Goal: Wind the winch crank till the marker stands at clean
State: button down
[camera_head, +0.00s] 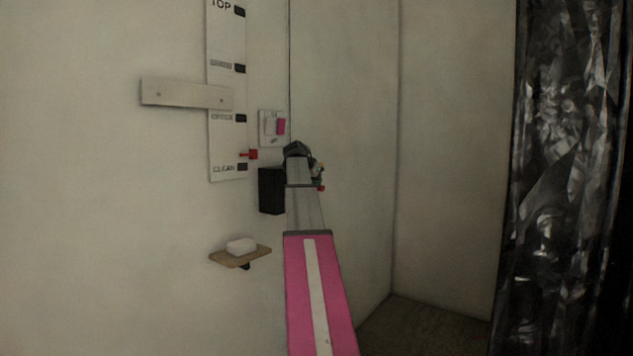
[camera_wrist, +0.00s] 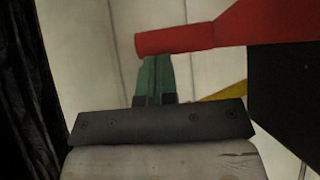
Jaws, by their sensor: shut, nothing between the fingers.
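The white scale board (camera_head: 227,140) hangs on the wall with TOP at its upper end and CLEAN near its lower end. The red marker (camera_head: 251,154) stands a little above the CLEAN line, below the label above it. The black winch box (camera_head: 271,190) is on the wall beside my arm; a black body also shows at the right of the wrist view (camera_wrist: 285,100). The red crank (camera_wrist: 185,37) crosses the wrist view at the top. My gripper (camera_wrist: 156,62) is shut and empty, its greenish fingers ending at the crank's lower edge; I cannot tell whether they touch.
A soap shelf (camera_head: 240,256) with a white soap bar (camera_head: 241,245) juts from the wall below the winch. A switch plate (camera_head: 272,127) with a pink part is above it. A plank (camera_head: 187,93) crosses the board. A dark shiny curtain (camera_head: 565,180) hangs at right.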

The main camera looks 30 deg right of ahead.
jog(key=shift+w+d+f, duration=0.1)
jog(key=shift+f, duration=0.05)
jog(key=shift+w+d+f+g+y, duration=0.15)
jog(key=shift+f+g+y, duration=0.25)
jog(key=shift+y, duration=0.35)
jog(key=shift+d+f+g+y, duration=0.1)
jog(key=shift+f+g+y, duration=0.3)
jog(key=shift+y, duration=0.35)
jog(key=shift+f+y, duration=0.3)
jog(key=shift+f, duration=0.1)
jog(key=shift+a+f, duration=0.15)
jog(key=shift+f, duration=0.7)
jog(key=shift+f+y, duration=0.2)
jog(key=shift+y, duration=0.1)
jog(key=shift+s+a+f+g+y, duration=0.2)
jog(key=shift+a+f+g+y, duration=0.15)
jog(key=shift+f+y, duration=0.35)
jog(key=shift+s+a+f+g+y, duration=0.15)
jog(key=shift+a+f+g+y, duration=0.25)
jog(key=shift+y, duration=0.45)
jog(key=shift+s+a+f+g+y, duration=0.2)
jog(key=shift+a+f+g+y, duration=0.15)
jog(key=shift+f+y, duration=0.35)
